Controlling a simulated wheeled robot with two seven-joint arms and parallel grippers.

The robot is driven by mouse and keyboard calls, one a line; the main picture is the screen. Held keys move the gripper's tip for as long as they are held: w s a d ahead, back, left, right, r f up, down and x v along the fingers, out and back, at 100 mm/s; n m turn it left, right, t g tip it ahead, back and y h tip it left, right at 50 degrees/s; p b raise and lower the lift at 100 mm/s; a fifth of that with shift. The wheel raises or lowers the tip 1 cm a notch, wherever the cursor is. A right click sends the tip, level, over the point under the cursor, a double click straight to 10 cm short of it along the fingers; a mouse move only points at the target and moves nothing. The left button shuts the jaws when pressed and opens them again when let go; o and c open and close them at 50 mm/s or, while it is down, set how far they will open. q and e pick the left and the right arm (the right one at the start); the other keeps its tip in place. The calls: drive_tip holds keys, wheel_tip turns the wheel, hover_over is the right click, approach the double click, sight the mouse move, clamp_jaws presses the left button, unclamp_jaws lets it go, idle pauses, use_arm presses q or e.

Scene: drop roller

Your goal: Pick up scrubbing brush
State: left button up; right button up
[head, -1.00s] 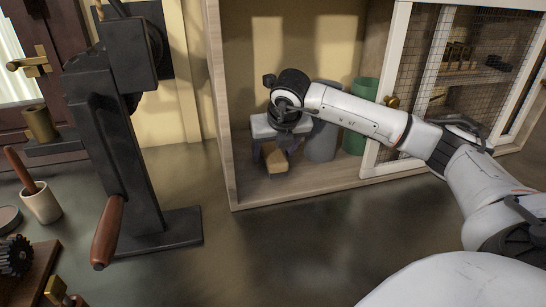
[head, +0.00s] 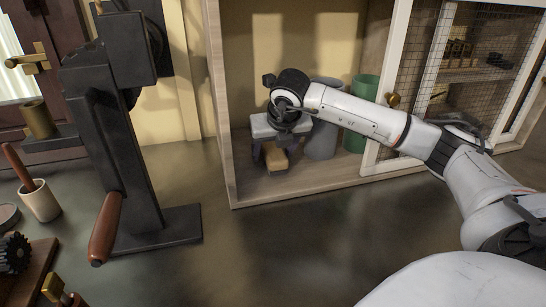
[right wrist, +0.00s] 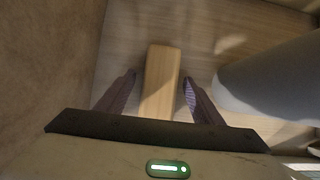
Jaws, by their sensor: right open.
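The scrubbing brush shows as a tan wooden block (head: 274,160) on the floor of the open cabinet. In the right wrist view the wooden block (right wrist: 161,82) lies lengthwise between my two fingers, with a gap on each side. Its bristles cannot be seen. My right gripper (head: 271,158) points down into the cabinet over the block. Its fingers are open, and they also show in the right wrist view (right wrist: 160,90). The near end of the block is hidden behind the gripper body there. My left gripper is not in view.
A grey cylinder (head: 321,138) stands close to the right of my gripper, and a green cylinder (head: 362,112) stands farther right. The cabinet's left wall (head: 222,130) is near. A black cranked device (head: 120,130) stands left on the counter. The counter before the cabinet is clear.

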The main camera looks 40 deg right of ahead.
sight(273, 148)
drive_tip(key=c, duration=1.2)
wheel_tip(273, 148, up, 11)
drive_tip(key=shift+f+p, duration=0.2)
drive_tip(key=shift+p, duration=0.25)
